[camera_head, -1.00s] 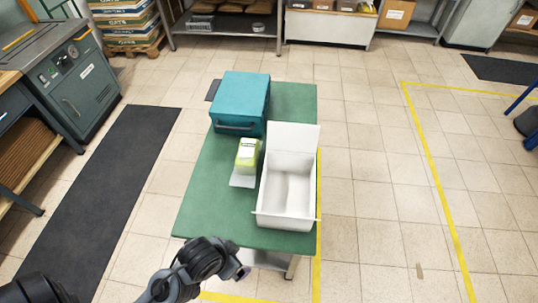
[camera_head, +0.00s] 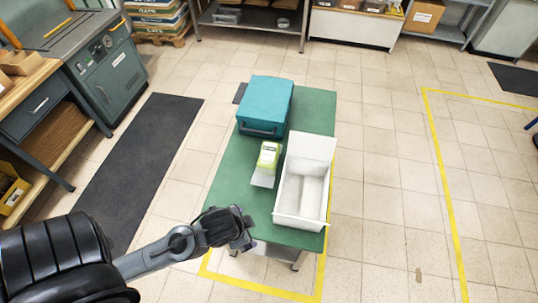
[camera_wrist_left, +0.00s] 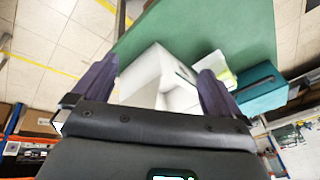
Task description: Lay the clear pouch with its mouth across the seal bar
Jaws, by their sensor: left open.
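I cannot make out a clear pouch or a seal bar for certain. A teal box (camera_head: 265,103) with a front handle stands at the far end of the green-topped table (camera_head: 228,200). A small lime-and-white packet (camera_head: 268,157) stands in front of it, with a flat pale piece (camera_head: 262,180) at its foot; I cannot tell what that piece is. My left gripper (camera_head: 246,235) is at the table's near edge, short of these things. In the left wrist view its fingers (camera_wrist_left: 155,65) are apart and empty, with the white bin beyond them. My right gripper is not in view.
An open, empty-looking white bin (camera_head: 305,180) stands on the table's right side. The near left of the tabletop is clear. A dark mat (camera_head: 140,170) lies left of the table, and a grey-green machine (camera_head: 112,72) stands at the left. Yellow tape marks the floor.

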